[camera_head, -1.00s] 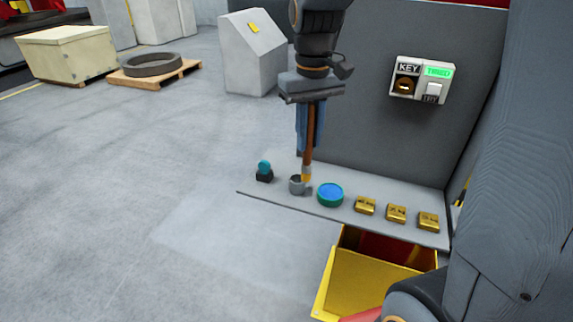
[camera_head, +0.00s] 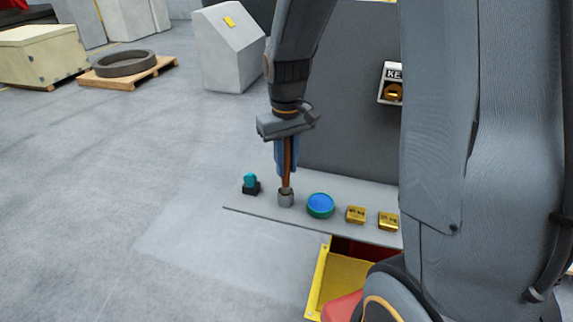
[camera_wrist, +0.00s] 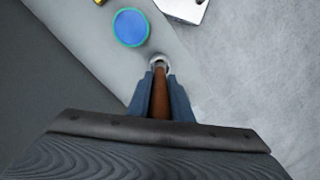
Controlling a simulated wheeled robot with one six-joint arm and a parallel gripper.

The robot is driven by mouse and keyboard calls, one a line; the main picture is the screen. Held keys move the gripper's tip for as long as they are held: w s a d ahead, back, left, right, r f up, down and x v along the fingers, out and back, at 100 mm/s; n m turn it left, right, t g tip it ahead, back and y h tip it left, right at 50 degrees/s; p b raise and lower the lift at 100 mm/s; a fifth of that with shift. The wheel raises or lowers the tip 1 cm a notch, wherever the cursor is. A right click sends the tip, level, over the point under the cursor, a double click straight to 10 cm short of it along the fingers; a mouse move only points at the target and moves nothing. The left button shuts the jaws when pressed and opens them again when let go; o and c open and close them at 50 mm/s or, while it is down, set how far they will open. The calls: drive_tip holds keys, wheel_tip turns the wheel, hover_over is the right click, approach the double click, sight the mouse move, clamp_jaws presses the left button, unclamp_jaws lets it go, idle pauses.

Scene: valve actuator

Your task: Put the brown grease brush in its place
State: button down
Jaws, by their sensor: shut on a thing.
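The brown grease brush (camera_head: 287,157) is upright between the fingers of my gripper (camera_head: 287,172), which is shut on it. The grey cup-like holder (camera_head: 286,199) stands on the shelf under the brush. The brush's lower end is at the holder's mouth and looks partly inside it; how deep I cannot tell. In the wrist view the brush handle (camera_wrist: 160,92) runs between the blue-grey fingers (camera_wrist: 160,98) to the ring of the holder (camera_wrist: 159,61). The bristles are hidden.
On the grey shelf (camera_head: 240,209), a teal-knobbed black block (camera_head: 251,184) stands left of the holder. A blue-green round tin (camera_head: 320,205) and brass blocks (camera_head: 356,215) stand to the right. A dark panel rises behind. A yellow bin (camera_head: 340,280) is below.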

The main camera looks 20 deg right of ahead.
drive_tip(key=shift+f, duration=0.65)
drive_tip(key=c, duration=1.6)
unclamp_jaws()
drive_tip(key=shift+r, duration=0.15)
wheel_tip(320, 180, up, 11)
drive_tip(key=b, duration=0.3)
drive_tip(key=shift+r+b, duration=0.2)
drive_tip(key=shift+b, duration=0.15)
drive_tip(key=s+f, duration=0.3)
drive_tip(key=f, duration=0.1)
drive_tip(key=s+f+m+t, duration=0.1)
drive_tip(key=s+f, duration=0.2)
drive_tip(key=f, duration=0.1)
drive_tip(key=s+f+t, duration=0.1)
drive_tip(key=s+f, duration=0.2)
drive_tip(key=f, duration=0.1)
drive_tip(key=shift+a+m, duration=0.1)
drive_tip(key=shift+m, duration=0.3)
drive_tip(key=shift+g, duration=0.3)
wheel_tip(320, 180, down, 6)
drive_tip(key=b, duration=0.5)
drive_tip(key=shift+r, duration=0.1)
